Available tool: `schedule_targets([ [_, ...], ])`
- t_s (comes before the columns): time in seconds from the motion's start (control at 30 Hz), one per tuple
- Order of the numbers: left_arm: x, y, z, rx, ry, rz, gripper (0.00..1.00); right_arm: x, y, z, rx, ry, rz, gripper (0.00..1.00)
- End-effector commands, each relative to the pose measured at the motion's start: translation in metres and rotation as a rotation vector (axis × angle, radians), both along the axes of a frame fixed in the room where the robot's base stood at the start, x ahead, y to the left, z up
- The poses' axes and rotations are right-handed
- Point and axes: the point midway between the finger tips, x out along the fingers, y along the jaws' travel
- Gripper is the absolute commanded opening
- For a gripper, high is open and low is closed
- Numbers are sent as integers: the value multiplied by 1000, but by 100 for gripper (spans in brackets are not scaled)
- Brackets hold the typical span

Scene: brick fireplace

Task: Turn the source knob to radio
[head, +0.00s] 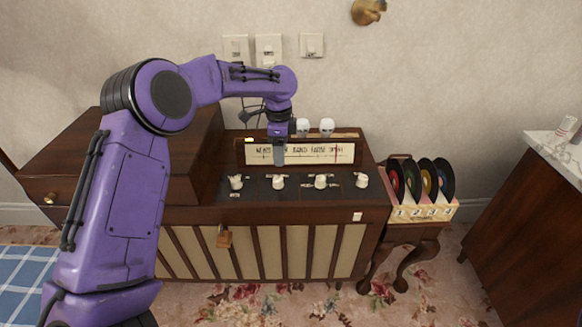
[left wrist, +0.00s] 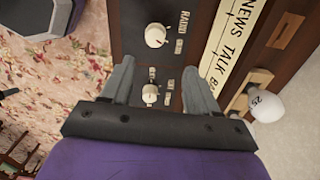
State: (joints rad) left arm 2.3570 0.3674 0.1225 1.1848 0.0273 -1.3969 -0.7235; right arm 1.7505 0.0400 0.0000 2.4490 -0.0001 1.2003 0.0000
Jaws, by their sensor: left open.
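The wooden radio console (head: 272,215) has a dark panel with a row of several white knobs below a lit dial strip (head: 315,153). One knob (head: 278,181) is just below my left gripper (head: 279,160) in the head view. In the left wrist view, a knob (left wrist: 156,36) has the word RADIO printed beside it. A second white knob (left wrist: 150,94) shows between the fingers of my left gripper (left wrist: 158,72), which is open and empty. I cannot tell whether the fingers touch it. My right gripper is not in view.
Two white bulb-like pieces (head: 327,126) stand behind the dial. A rack of records (head: 425,212) stands to the right on a small table. A dark cabinet (head: 525,240) is at far right; floor between is clear.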

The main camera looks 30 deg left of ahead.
Motion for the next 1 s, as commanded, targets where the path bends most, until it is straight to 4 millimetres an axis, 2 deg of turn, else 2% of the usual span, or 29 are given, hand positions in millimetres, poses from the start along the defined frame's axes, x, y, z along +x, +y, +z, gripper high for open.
schedule_targets([
  [0.07, -4, 1, -3, 2, 4, -8, 60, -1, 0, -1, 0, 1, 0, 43],
  [0.17, -7, 1, -20, 3, 5, -10, 60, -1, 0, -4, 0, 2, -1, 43],
  [0.4, -3, -1, -78, 3, 11, -9, 60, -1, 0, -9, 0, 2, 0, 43],
  [0.5, -2, 0, -94, 4, 10, -8, 60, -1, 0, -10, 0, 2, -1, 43],
  [0.63, -2, 1, -104, 3, 9, -8, 60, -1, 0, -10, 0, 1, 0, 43],
  [0.87, -2, 1, -105, 4, 8, -8, 60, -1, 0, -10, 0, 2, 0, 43],
  [0.9, -2, 1, -105, 4, 8, -8, 57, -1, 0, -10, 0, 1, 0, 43],
  [0.97, -2, 1, -105, 4, 8, -8, 37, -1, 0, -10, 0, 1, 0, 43],
  [1.0, -2, 1, -105, 4, 8, -8, 24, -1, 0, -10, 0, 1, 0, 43],
])
